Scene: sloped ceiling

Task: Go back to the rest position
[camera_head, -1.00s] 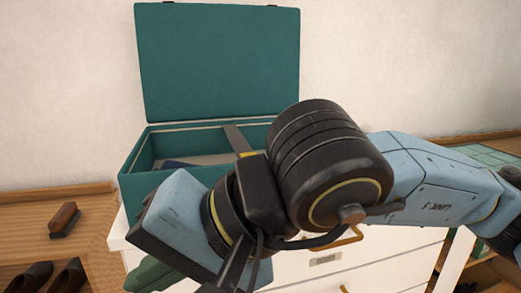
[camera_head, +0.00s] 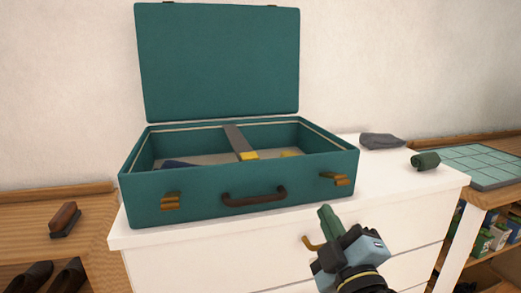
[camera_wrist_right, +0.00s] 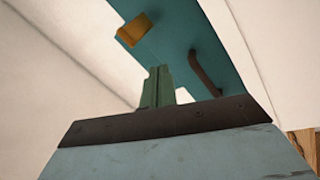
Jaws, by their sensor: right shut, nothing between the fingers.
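My right gripper (camera_head: 329,218) is in front of the white dresser, below the suitcase's front right corner. Its green fingers are shut together with nothing between them, and they also show in the right wrist view (camera_wrist_right: 158,87). The open teal suitcase (camera_head: 240,194) stands on the dresser with its lid up against the wall. In the right wrist view the suitcase (camera_wrist_right: 190,30) is beyond the fingers, with a brass latch and the brown handle in sight. My left gripper is in neither view.
The white dresser (camera_head: 400,182) carries a grey folded cloth (camera_head: 382,141) and a dark green roll (camera_head: 425,160) right of the suitcase. A wooden bench with a brush (camera_head: 64,219) and dark shoes is at left. A tiled green mat (camera_head: 478,165) lies on a shelf unit at right.

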